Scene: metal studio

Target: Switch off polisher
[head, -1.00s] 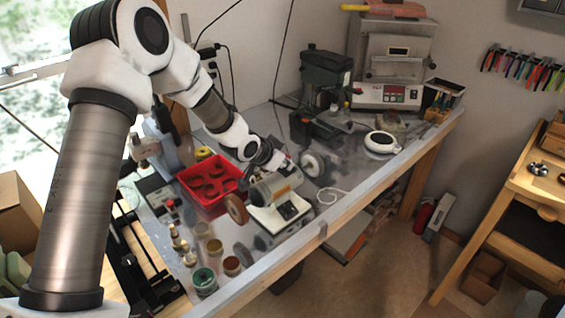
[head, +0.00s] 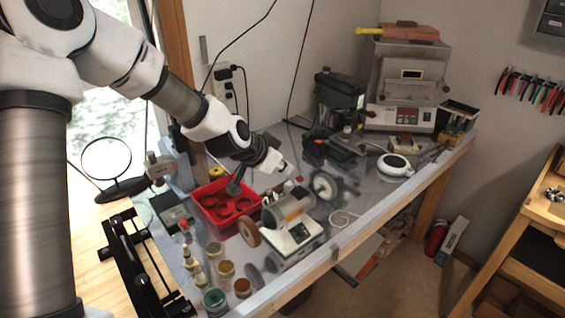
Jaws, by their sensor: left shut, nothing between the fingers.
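The polisher (head: 290,212) stands on the metal-topped bench, with a brown wheel (head: 249,233) at its left end and a pale wheel (head: 325,185) at its right end. A dark control panel is on its front base; its switch setting is too small to read. My left arm reaches over the bench from the left, its wrist just behind the polisher. My right gripper is out of view.
Several small jars, including a green one (head: 215,301), stand left of the polisher. A drill press (head: 337,105), an oven-like unit (head: 405,90) and a round white device (head: 395,165) are farther back.

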